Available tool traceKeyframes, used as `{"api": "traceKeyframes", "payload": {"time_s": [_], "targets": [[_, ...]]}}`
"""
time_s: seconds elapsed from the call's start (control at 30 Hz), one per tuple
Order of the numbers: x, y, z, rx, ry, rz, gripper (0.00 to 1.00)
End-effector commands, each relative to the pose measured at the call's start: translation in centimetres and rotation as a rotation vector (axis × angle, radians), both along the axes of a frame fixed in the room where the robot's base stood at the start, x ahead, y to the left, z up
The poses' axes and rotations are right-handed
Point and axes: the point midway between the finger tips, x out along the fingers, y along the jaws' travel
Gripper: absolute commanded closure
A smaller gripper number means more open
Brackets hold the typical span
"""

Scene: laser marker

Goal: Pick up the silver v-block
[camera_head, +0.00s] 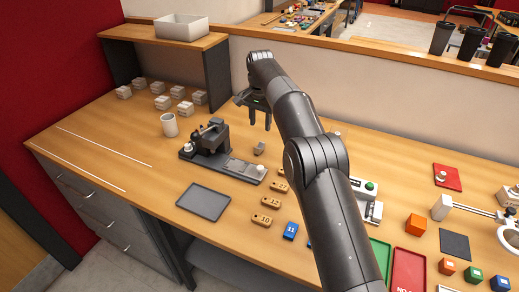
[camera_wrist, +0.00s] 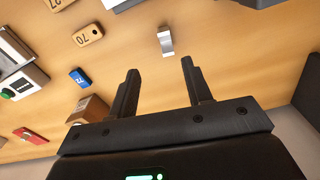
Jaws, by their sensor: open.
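The silver v-block (camera_head: 259,148) is a small grey metal piece on the wooden bench, right of the black fixture. In the wrist view the silver v-block (camera_wrist: 166,40) shows as a pale, bent piece beyond the fingertips, roughly in line with the gap between them. My gripper (camera_head: 260,122) points down above the bench, a little above and behind the v-block in the head view. In the wrist view my gripper (camera_wrist: 160,68) has its two black fingers apart with nothing between them. The v-block appears clear of both fingers.
A black fixture (camera_head: 208,140) on a grey base stands left of the v-block. Wooden number tags (camera_head: 271,203) and a blue tag (camera_head: 290,231) lie in front. A grey tray (camera_head: 203,202) and a white cup (camera_head: 169,125) are further left.

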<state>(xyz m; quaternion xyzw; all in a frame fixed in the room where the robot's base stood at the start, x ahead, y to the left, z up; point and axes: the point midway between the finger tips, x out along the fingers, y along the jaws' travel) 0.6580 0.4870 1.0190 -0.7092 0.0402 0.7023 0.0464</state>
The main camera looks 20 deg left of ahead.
Motion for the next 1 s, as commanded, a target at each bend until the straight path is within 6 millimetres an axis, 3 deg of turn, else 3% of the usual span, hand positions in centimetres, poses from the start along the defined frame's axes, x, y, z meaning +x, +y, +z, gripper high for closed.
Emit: {"api": "traceKeyframes", "payload": {"time_s": [0.2,1.0], "targets": [[-0.5,1.6,-2.2,-0.01,0.011,-0.004,0.55],[0.0,1.0,-12.1,-0.01,0.011,-0.003,0.55]]}}
